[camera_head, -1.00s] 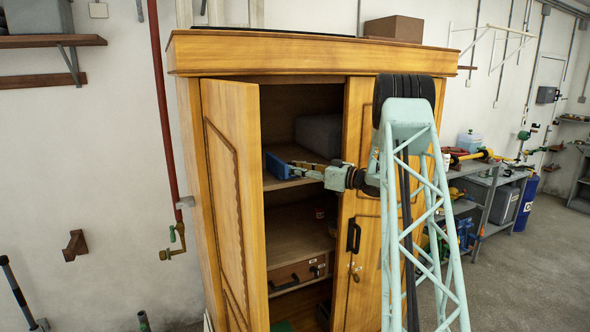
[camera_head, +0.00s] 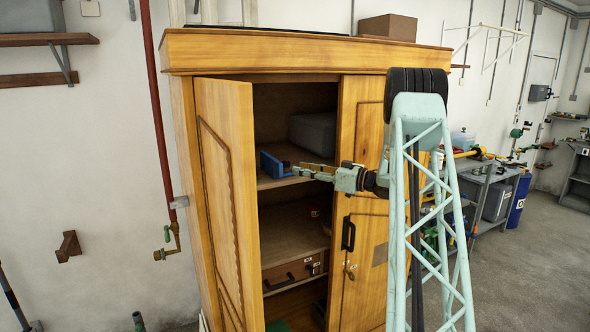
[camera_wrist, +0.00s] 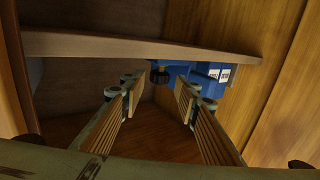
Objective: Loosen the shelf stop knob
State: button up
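A dark round knob (camera_wrist: 160,76) shows in the wrist view on the underside of a blue block (camera_wrist: 195,76). The knob is ahead of and between my fingertips, apart from both. I take it for the shelf stop knob. In the head view the blue block (camera_head: 271,164) sits at the front left of the cabinet's upper shelf, and the knob cannot be made out. My gripper (camera_wrist: 160,97) is open and empty in the wrist view. In the head view my gripper (camera_head: 297,170) reaches leftward into the cabinet opening, just right of the block.
The wooden cabinet's left door (camera_head: 227,200) stands open; its right door (camera_head: 359,230) is beside my arm. A grey case (camera_head: 314,133) stands on the upper shelf behind. A shelf board (camera_wrist: 140,48) crosses the wrist view. A brown drawer (camera_head: 294,272) is lower down.

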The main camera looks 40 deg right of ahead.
jog(key=shift+v, duration=2.9)
jog(key=shift+r, duration=0.1)
